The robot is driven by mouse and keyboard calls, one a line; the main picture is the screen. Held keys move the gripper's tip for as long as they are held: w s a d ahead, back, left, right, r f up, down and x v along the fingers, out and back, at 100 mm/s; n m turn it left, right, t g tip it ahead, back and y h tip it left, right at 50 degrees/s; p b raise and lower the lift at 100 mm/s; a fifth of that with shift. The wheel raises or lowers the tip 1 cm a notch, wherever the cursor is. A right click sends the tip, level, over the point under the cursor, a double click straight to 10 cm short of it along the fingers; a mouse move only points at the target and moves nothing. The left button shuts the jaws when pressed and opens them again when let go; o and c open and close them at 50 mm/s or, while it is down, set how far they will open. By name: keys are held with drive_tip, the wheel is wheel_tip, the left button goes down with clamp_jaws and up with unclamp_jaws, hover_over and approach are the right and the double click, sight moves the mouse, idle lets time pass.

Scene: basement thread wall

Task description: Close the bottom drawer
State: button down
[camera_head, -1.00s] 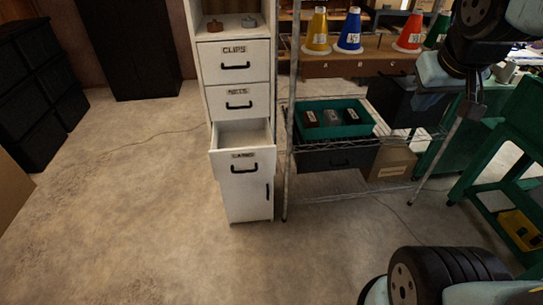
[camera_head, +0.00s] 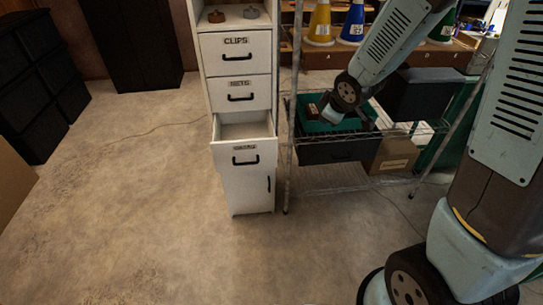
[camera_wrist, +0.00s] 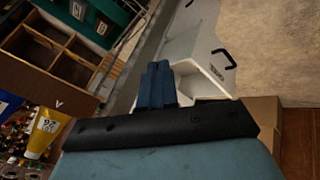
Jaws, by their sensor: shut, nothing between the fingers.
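The white cabinet (camera_head: 237,90) stands left of the wire shelf. Its bottom drawer (camera_head: 244,155) is pulled out, with its hollow inside showing above the front and a black handle on that front. The two drawers above it are shut. The wrist view also shows a white open drawer (camera_wrist: 213,68) with a black handle, beyond my fingertips. My gripper (camera_wrist: 158,66) is shut and empty, its blue fingers together and apart from the handle. In the head view my arm reaches in from the right over the wire shelf; the fingers are not clear there.
The wire shelf (camera_head: 288,150) has an upright close to the cabinet's right side. It carries a green tray (camera_head: 310,126), partly behind my arm. A cardboard box (camera_head: 396,153) sits lower down. Cones stand behind, including a blue one (camera_head: 352,25). Floor left of the cabinet is clear.

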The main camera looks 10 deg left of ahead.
drive_tip(key=a+f+n+y, duration=0.2)
drive_tip(key=a+f+n, duration=0.1)
drive_tip(key=a+f, duration=0.4)
drive_tip(key=n+g+y, duration=0.1)
drive_tip(key=n+g, duration=0.1)
drive_tip(key=n, duration=0.1)
approach(265, 159)
wheel_tip(265, 159, down, 4)
drive_tip(key=s, duration=0.2)
drive_tip(key=shift+w+a, duration=0.4)
drive_tip(key=shift+w, duration=0.2)
drive_tip(key=shift+w+a, duration=0.4)
drive_tip(key=shift+w, duration=0.2)
drive_tip(key=shift+w+a, duration=0.2)
drive_tip(key=shift+w, duration=0.45)
drive_tip(key=w+a, duration=0.1)
drive_tip(key=w, duration=0.3)
drive_tip(key=w+a, duration=0.1)
drive_tip(key=w, duration=0.4)
drive_tip(key=w+a, duration=0.1)
drive_tip(key=w, duration=0.4)
drive_tip(key=shift+a, duration=0.15)
drive_tip(key=shift+s+f, duration=0.1)
drive_tip(key=shift+s, duration=0.05)
